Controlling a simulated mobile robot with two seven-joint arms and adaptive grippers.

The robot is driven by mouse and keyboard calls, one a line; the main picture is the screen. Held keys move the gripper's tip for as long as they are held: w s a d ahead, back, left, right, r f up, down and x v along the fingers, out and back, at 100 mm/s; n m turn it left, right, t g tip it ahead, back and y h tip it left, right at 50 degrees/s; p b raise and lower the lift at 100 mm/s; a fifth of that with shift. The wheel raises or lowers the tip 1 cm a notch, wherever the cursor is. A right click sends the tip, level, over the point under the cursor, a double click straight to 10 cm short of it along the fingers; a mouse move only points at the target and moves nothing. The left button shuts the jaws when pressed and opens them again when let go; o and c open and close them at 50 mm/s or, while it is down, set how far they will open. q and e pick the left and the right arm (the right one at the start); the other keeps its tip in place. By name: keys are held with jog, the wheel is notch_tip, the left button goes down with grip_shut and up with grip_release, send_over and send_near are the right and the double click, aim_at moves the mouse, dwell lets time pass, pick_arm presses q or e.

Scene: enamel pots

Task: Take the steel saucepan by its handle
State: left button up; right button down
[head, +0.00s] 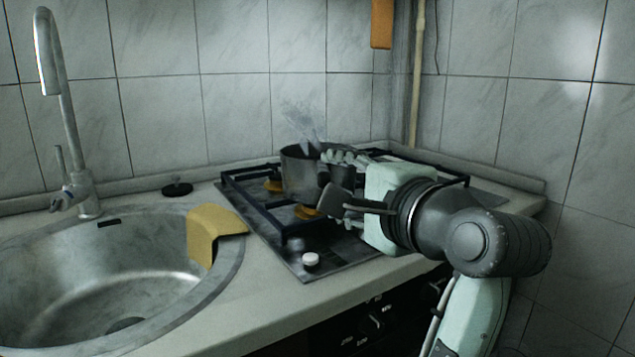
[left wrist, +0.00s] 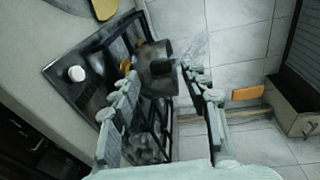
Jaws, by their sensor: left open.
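The steel saucepan (head: 299,172) stands upright on the hob, partly hidden by my left gripper in the head view. In the left wrist view the saucepan (left wrist: 153,52) lies ahead, between the two fingertips in the picture. A dark rounded part, which looks like its handle seen end-on (left wrist: 160,69), points toward that camera. My left gripper (head: 338,180) is open, its fingers reaching toward the pan's right side. In the left wrist view its fingers (left wrist: 160,76) are spread apart with nothing clamped between them. Whether they touch the handle is unclear. My right gripper is not in view.
The hob (head: 332,258) has raised black grates and a white knob (head: 310,260). Tiled walls close off the back and right.

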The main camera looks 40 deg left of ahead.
pick_arm(q)
jog(key=x, duration=0.1)
jog(key=p+x, duration=0.1)
jog(key=x, duration=0.2)
jog(key=shift+w+a+r+p, duration=0.15)
jog(key=shift+a+r+p, duration=0.1)
jog(key=shift+a+p, duration=0.15)
jog(key=shift+w+a+f, duration=0.2)
jog(key=shift+a, duration=0.15)
grip_shut()
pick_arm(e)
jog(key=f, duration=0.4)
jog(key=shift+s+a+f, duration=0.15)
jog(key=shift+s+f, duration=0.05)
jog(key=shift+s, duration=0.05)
pick_arm(q)
jog(key=shift+r, duration=0.15)
